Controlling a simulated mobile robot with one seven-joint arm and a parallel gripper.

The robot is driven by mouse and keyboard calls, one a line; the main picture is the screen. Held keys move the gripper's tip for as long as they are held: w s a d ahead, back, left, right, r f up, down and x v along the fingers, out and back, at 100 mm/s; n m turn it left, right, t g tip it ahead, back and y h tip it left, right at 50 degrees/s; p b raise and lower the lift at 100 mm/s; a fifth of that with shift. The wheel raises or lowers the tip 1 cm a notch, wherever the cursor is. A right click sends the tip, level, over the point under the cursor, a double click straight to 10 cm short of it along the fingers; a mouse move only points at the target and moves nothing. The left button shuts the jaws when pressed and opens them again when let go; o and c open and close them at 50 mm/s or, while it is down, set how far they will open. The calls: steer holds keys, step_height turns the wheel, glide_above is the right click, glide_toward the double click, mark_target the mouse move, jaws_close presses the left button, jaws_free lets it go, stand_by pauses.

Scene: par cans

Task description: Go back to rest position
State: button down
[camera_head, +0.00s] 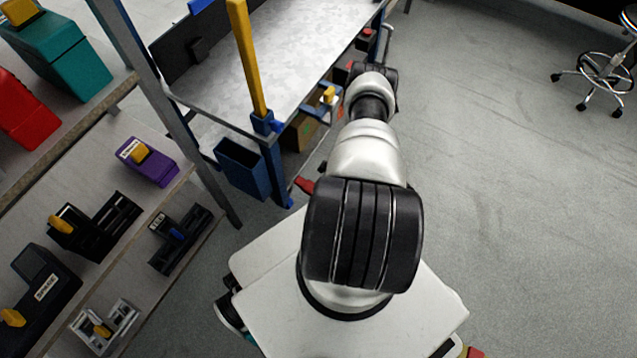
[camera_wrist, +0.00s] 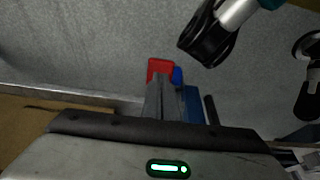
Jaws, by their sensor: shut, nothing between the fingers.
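My arm reaches forward from my white base, away from the camera in the head view. My gripper is hard to make out beyond the wrist there. In the wrist view my gripper (camera_wrist: 163,90) shows as narrow grey fingers close together above its dark body with a green light. It is shut and holds nothing. Red and blue parts show just past the fingertips, apparently lower down; I cannot tell the exact gap.
A workbench (camera_head: 300,45) with a yellow post (camera_head: 248,60) and a blue bin (camera_head: 241,168) stands ahead, close to my arm. Shelves at left hold a purple box (camera_head: 147,162) and several others. Open floor (camera_head: 500,190) lies right; a wheeled stool (camera_head: 603,72) stands far right.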

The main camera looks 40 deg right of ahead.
steer(key=shift+p+v, duration=0.3)
steer(key=shift+v, duration=0.85)
